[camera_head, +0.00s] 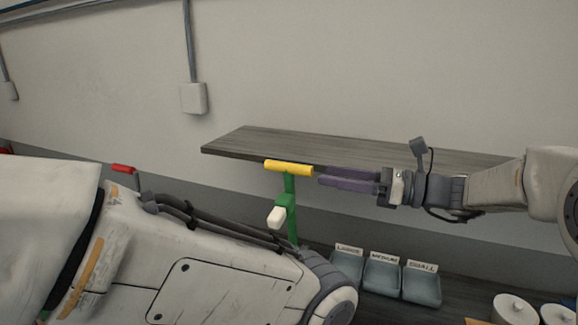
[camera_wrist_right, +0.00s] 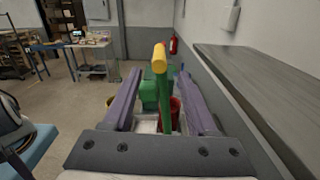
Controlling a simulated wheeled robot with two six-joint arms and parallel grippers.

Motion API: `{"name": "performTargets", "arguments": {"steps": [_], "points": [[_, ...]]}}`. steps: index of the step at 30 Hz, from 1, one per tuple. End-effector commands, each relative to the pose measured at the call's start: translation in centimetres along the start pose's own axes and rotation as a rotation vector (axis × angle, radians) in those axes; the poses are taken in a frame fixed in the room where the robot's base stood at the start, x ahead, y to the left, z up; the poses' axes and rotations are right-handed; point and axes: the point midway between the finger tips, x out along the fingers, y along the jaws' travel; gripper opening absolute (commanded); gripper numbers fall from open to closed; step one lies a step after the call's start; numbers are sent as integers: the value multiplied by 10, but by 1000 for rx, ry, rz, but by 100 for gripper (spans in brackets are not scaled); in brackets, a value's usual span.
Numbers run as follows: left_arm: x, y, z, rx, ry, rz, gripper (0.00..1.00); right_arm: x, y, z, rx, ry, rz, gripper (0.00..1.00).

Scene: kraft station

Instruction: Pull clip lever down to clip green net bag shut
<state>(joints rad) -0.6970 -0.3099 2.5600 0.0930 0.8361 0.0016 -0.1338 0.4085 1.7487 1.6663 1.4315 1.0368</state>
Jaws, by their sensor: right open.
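The clip lever is a green upright post (camera_head: 290,205) with a yellow cross handle (camera_head: 289,168) on top, left of centre in the head view. In the right wrist view the yellow handle (camera_wrist_right: 159,58) is seen end-on above the green lever (camera_wrist_right: 165,108). My right gripper (camera_head: 318,176) has purple fingers and is open, just right of the handle, with its tips close to the handle's right end. In the wrist view the lever lines up between the spread fingers (camera_wrist_right: 157,78). No green net bag can be made out. My left gripper is not in view.
A dark wooden shelf (camera_head: 240,140) runs along the wall behind the lever. Grey bins labelled large (camera_head: 347,268), medium (camera_head: 382,278) and small (camera_head: 421,287) stand below. White rolls (camera_head: 513,308) are at lower right. My left arm covers the lower left, hiding the lever's base.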

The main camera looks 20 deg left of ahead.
Motion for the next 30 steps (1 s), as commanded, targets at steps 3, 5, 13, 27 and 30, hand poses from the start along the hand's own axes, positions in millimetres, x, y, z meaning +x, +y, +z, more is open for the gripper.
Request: {"name": "performTargets", "arguments": {"steps": [3, 5, 13, 27, 30], "points": [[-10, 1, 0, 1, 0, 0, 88, 17, 1, 4, 2, -2, 3, 58], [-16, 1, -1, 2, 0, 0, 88, 28, 2, 4, 3, 0, 5, 58], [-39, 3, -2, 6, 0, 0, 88, 78, 2, 3, 2, 2, 4, 58], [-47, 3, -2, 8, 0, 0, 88, 101, 1, 0, -2, 2, 1, 58], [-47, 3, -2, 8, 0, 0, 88, 101, 1, 0, -3, 2, 1, 47]]}}
